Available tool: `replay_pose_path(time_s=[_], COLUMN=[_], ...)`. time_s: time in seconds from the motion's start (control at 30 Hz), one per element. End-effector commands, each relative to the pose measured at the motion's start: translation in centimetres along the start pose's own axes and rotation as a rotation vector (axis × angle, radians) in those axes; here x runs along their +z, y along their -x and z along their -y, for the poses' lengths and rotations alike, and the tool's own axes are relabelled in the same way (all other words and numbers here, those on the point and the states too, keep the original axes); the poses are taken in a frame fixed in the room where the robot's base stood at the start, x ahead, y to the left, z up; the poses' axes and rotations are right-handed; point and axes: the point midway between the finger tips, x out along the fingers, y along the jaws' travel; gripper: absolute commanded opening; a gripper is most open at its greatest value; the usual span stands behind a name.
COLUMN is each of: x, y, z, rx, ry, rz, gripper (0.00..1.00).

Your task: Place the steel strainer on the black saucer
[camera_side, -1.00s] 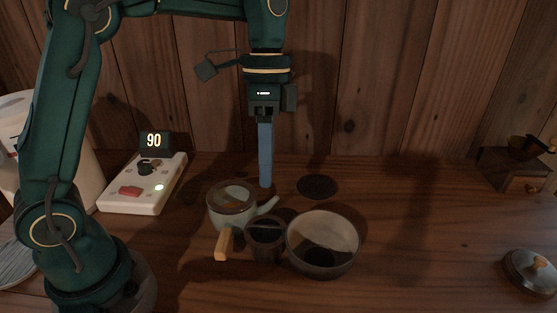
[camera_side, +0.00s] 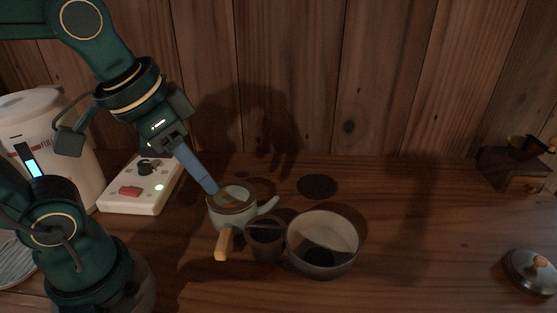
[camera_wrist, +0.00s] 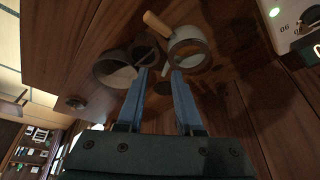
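A pale teapot (camera_side: 218,216) with a wooden side handle (camera_side: 223,243) stands open. A greyish ring at its mouth (camera_side: 235,193) may be the steel strainer; I cannot tell for sure. The teapot also shows in the wrist view (camera_wrist: 203,63). The black saucer (camera_side: 317,186) lies flat and empty behind the bowl; it shows between my fingers in the wrist view (camera_wrist: 162,88). My gripper (camera_side: 213,191) is tilted, with its blue fingertips by the teapot's left rim in the side view. The wrist view shows the two fingers apart with nothing between them (camera_wrist: 160,72).
A dark cup (camera_side: 265,250) stands close beside the teapot, and a wide bowl (camera_side: 323,268) right of it. A white control box (camera_side: 126,202) and a white canister (camera_side: 36,112) are at left. A lid (camera_side: 530,275) and a small wooden stand (camera_side: 505,172) are far right.

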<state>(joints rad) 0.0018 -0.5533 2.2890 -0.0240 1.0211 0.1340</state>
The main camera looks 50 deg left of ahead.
Motion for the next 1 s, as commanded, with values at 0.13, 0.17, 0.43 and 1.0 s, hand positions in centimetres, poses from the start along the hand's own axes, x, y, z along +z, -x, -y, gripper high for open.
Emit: replay_pose_path(time_s=[0.13,0.17,0.43,1.0], x=[1.7,1.9,2.4,-0.6], y=[-0.6,-0.7,-1.0,-0.3], z=[0.1,0.2,0.2,0.9], rx=[-0.022,-0.024,-0.028,-0.069], ry=[0.085,0.096,0.125,-0.120], rz=[-0.077,-0.086,-0.107,-0.068], gripper=[0.36,0.36,0.14,0.14])
